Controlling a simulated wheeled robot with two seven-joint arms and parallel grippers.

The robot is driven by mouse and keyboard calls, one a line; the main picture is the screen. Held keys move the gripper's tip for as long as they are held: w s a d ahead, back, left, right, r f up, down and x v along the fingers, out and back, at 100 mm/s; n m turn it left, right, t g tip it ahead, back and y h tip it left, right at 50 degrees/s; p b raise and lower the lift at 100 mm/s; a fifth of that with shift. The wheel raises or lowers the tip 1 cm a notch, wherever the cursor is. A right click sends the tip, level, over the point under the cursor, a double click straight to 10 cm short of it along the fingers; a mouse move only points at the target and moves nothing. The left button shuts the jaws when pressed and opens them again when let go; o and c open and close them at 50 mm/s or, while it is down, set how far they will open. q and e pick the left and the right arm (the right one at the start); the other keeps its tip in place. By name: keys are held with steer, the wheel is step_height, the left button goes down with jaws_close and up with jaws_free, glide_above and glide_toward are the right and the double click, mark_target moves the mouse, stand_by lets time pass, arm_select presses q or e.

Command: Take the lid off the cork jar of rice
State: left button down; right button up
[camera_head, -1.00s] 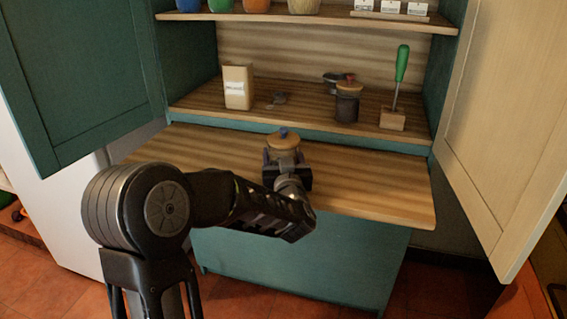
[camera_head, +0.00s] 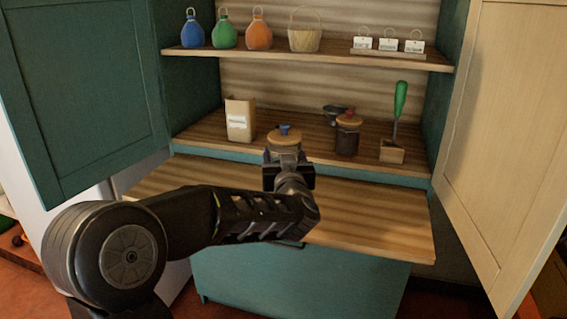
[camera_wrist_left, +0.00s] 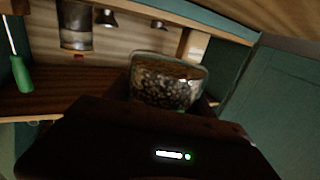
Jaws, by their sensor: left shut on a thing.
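A glass jar (camera_head: 286,149) with a round cork lid (camera_head: 284,136) and a blue knob is upright in front of the lower shelf. My left gripper (camera_head: 288,172) is shut on this jar below the lid and hides its lower part in the head view. The left wrist view, turned upside down, shows the jar's glass (camera_wrist_left: 168,80) close up with dark, speckled contents; I cannot tell what they are. A second cork-lidded jar (camera_head: 347,138) with a red knob and dark contents stands on the lower shelf to the right. My right gripper is not in view.
Bottles (camera_head: 225,32), a basket (camera_head: 304,39) and tags fill the upper shelf. The worktop (camera_head: 385,215) has bare room at right.

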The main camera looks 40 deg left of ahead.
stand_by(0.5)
arm_select(q)
steer(key=c, duration=1)
jaws_free()
jaws_close()
